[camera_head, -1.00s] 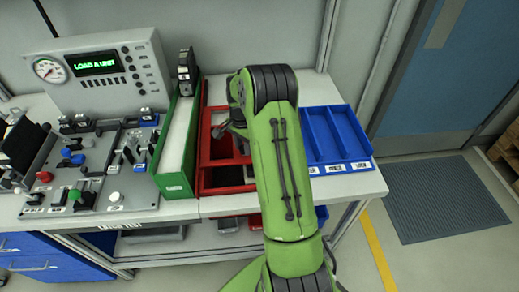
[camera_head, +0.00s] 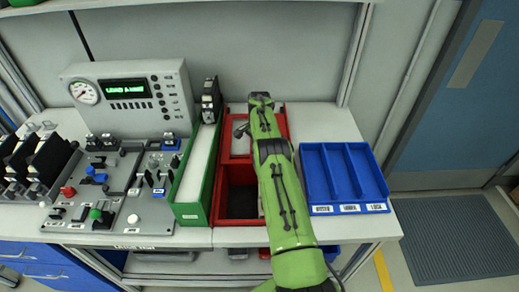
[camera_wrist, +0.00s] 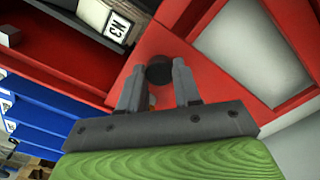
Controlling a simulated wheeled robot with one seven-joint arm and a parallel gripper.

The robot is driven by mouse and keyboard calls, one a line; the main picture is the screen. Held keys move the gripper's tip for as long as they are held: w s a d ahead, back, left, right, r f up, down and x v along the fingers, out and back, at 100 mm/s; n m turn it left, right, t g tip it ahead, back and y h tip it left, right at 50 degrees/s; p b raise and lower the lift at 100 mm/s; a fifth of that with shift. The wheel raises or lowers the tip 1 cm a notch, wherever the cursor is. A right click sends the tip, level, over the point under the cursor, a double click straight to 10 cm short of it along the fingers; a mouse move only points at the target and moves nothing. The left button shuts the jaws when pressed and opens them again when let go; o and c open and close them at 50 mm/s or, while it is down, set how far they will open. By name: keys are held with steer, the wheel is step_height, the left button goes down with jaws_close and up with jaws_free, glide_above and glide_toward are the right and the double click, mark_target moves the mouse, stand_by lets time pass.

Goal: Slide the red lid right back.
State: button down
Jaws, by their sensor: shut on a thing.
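The red lid (camera_head: 237,158), with a pale panel in its frame, lies over the rear part of the red bin (camera_head: 238,222) in the head view. The bin's front compartment is uncovered and dark inside. My gripper (camera_head: 241,130) is at the lid's back end, partly hidden by my green arm. In the wrist view, my gripper (camera_wrist: 158,90) is shut on the lid's dark round knob (camera_wrist: 159,71), with a finger on each side. The red lid (camera_wrist: 153,42) also shows around the knob there.
A green bin (camera_head: 190,213) stands against the red bin's left side, with a control panel (camera_head: 110,205) beyond it. A blue divided tray (camera_head: 345,180) is on the right. The wall is behind the bench.

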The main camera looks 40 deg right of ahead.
steer(key=shift+w, duration=0.1)
steer(key=c, duration=0.8)
jaws_free()
step_height(320, 180, up, 16)
steer(key=p, duration=1.1)
steer(key=shift+f, duration=0.1)
